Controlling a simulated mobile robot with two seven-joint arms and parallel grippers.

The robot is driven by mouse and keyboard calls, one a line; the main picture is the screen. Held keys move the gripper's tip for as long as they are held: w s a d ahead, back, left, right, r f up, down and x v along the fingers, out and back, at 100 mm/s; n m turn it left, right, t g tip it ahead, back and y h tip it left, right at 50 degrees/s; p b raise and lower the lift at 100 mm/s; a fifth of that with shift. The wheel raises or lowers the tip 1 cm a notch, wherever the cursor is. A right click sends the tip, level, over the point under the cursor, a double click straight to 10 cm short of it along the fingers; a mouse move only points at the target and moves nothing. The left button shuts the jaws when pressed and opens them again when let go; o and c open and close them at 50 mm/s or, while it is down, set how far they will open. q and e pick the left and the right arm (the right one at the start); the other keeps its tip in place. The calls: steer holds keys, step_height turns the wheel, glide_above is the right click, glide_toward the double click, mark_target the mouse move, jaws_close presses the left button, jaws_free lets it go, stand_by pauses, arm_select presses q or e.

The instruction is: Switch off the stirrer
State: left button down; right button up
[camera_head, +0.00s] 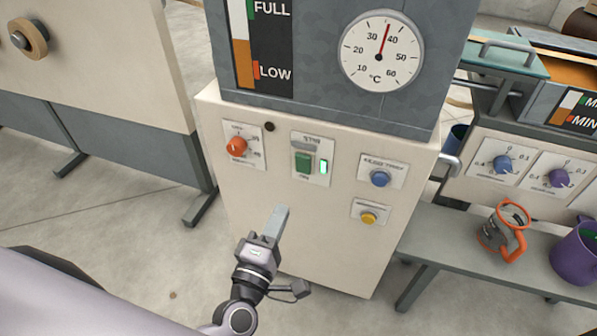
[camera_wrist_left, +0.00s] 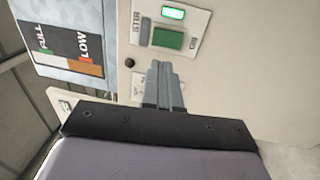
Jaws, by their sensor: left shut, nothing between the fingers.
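The switch panel (camera_head: 296,171) on the cream cabinet front has a label that seems to read "STIR". It carries a green switch (camera_head: 303,162) with a grey part above it, and a lit green lamp (camera_head: 323,167) on the right. In the left wrist view, turned sideways, the green switch (camera_wrist_left: 168,38) and bright lamp (camera_wrist_left: 173,13) show clearly. My left gripper (camera_head: 281,210) is shut and empty, below and left of the switch and apart from it. Its closed fingers (camera_wrist_left: 158,66) point toward the panel. My right gripper is out of view.
An orange-red knob (camera_head: 237,146) sits left of the switch; a blue button (camera_head: 380,179) and yellow button (camera_head: 369,218) sit right. A dial thermometer (camera_head: 382,50) is above. A bench (camera_head: 450,253) at right holds an orange-handled jug (camera_head: 503,232) and a purple mug (camera_head: 577,255).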

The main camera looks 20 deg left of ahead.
mark_target(303, 161)
arm_select(q)
steer(key=w, duration=0.4)
steer(key=w+r, duration=0.1)
steer(key=w, duration=0.6)
steer(key=shift+w+d+r, duration=0.2)
steer(key=shift+w, duration=0.1)
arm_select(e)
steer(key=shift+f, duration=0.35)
arm_select(q)
steer(key=shift+w+r, duration=0.15)
steer(key=shift+w, duration=0.05)
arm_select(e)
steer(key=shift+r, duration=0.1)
arm_select(q)
steer(key=shift+s, duration=0.1)
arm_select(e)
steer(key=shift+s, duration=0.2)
